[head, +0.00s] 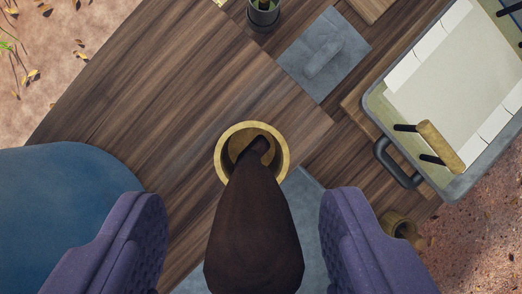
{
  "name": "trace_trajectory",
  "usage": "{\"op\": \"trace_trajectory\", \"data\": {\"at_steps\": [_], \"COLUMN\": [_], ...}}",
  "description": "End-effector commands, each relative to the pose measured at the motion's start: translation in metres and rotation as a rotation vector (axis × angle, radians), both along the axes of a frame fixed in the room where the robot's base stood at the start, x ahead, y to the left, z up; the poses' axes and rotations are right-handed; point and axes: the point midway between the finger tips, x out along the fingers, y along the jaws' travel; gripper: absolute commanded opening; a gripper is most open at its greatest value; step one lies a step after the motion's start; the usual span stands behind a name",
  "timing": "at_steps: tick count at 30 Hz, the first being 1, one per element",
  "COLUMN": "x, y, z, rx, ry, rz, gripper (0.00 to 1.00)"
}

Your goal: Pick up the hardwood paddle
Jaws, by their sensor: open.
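The hardwood paddle (254,235) is dark brown and stands in a round brass-coloured cup (284,154) on the wooden table. Its broad end points up toward the camera, and its narrow end goes into the cup. My gripper (245,205) is open, with one purple finger on each side of the paddle. Clear gaps show between the paddle and both fingers in the picture. Whether the fingers are level with the paddle in depth, I cannot tell. The paddle hides part of the cup's near rim.
A grey-rimmed tray (374,108) with white sheets and a wooden-gripped handle (440,146) is at the right. A blue round surface (60,215) is at left. The table (150,100) is bare at upper left.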

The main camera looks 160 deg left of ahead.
Motion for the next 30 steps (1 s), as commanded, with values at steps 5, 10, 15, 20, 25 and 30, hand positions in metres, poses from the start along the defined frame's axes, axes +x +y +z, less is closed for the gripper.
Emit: {"op": "trace_trajectory", "data": {"at_steps": [5, 10, 15, 20, 25, 30], "x": [0.005, 0.01, 0.01, 0.01, 0.01, 0.011], "y": [-0.009, -0.011, -0.011, -0.011, -0.011, -0.011], "z": [-0.026, -0.04, -0.041, -0.041, -0.04, -0.039], "rx": [-0.001, 0.0, 0.001, 0.0, 0.0, 0.0], "ry": [0.001, -0.001, -0.002, -0.001, -0.001, -0.003], "rz": [-0.002, 0.0, 0.001, 0.0, 0.0, 0.001], "gripper": [0.59, 0.59, 0.59, 0.27, 0.03, 0.03]}}
